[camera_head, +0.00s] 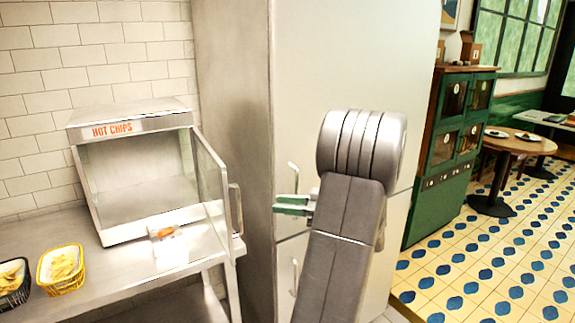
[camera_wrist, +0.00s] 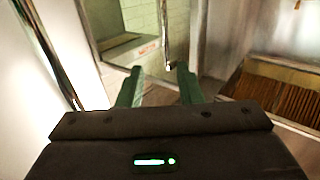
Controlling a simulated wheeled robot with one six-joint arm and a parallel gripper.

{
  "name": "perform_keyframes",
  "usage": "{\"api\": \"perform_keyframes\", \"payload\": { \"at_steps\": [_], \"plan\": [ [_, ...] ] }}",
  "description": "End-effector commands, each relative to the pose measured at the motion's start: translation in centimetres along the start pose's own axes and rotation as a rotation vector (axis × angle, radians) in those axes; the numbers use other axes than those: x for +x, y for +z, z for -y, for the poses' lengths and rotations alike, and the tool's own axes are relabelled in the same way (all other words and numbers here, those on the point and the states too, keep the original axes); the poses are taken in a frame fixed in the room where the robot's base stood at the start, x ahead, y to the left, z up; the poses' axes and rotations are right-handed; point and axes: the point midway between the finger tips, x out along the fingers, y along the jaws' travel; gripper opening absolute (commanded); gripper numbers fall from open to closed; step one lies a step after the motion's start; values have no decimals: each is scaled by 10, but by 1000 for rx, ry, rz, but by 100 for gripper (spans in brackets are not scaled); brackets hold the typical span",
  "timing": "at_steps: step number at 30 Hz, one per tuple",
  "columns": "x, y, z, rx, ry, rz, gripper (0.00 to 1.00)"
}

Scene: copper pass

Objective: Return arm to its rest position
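My arm rises through the middle of the head view, bent at a thick grey joint. My gripper (camera_head: 277,205) shows its green fingers beyond the arm's left side, pointing left toward the open glass door. In the wrist view my gripper (camera_wrist: 160,70) has its two green fingers apart with nothing between them. The rest of the gripper is hidden behind my arm in the head view.
The hot chips cabinet (camera_head: 125,118) stands on a steel counter (camera_head: 110,270), its glass door (camera_head: 210,185) swung open toward my gripper. Two chip baskets, one yellow (camera_head: 61,280) and one black (camera_head: 15,298), sit front left. A tall fridge (camera_head: 300,80) stands behind my arm. Tiled floor (camera_head: 480,260) is open at right.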

Motion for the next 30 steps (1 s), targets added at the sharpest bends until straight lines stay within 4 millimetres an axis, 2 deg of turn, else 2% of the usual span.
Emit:
{"api": "perform_keyframes", "payload": {
  "at_steps": [6,15,21,30],
  "plan": [
    [43,-1,1,2,-5,0,32],
    [92,0,2,3,-4,1,32],
    [110,0,1,2,-1,1,32],
    [114,1,2,3,0,1,32]
  ]
}}
